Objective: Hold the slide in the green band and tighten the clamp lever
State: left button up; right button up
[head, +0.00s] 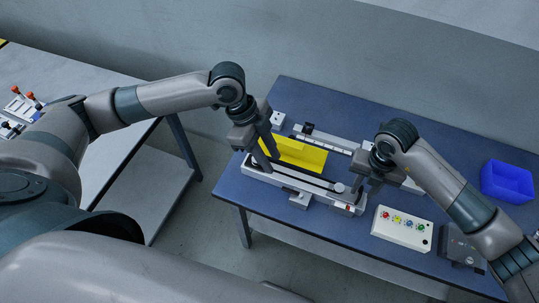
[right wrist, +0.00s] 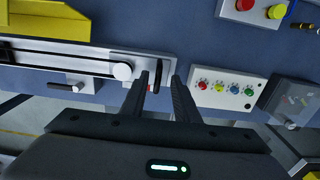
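The pale rail unit (head: 317,191) lies along the near part of the blue table, with a dark belt and a white round knob (right wrist: 123,71) near its right end. A black upright lever (right wrist: 157,78) stands at that end. My right gripper (right wrist: 159,82) is open, with one finger on each side of this lever; a gap shows beside it. My left gripper (head: 268,163) points down at the left part of the rail, by the yellow plate (head: 305,153). Its fingers hide the slide there, and its grip is unclear. I cannot make out a green band.
A button box (head: 402,228) with several coloured buttons stands right of the rail unit, close to my right gripper. A dark box (head: 459,246) and a blue bin (head: 507,182) are further right. A white rail (head: 328,140) lies behind. A small block with a black handle (right wrist: 72,87) juts from the front.

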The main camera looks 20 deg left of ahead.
jog(key=shift+r, duration=0.1)
jog(key=shift+r+p, duration=2.1)
jog(key=shift+r, duration=1.3)
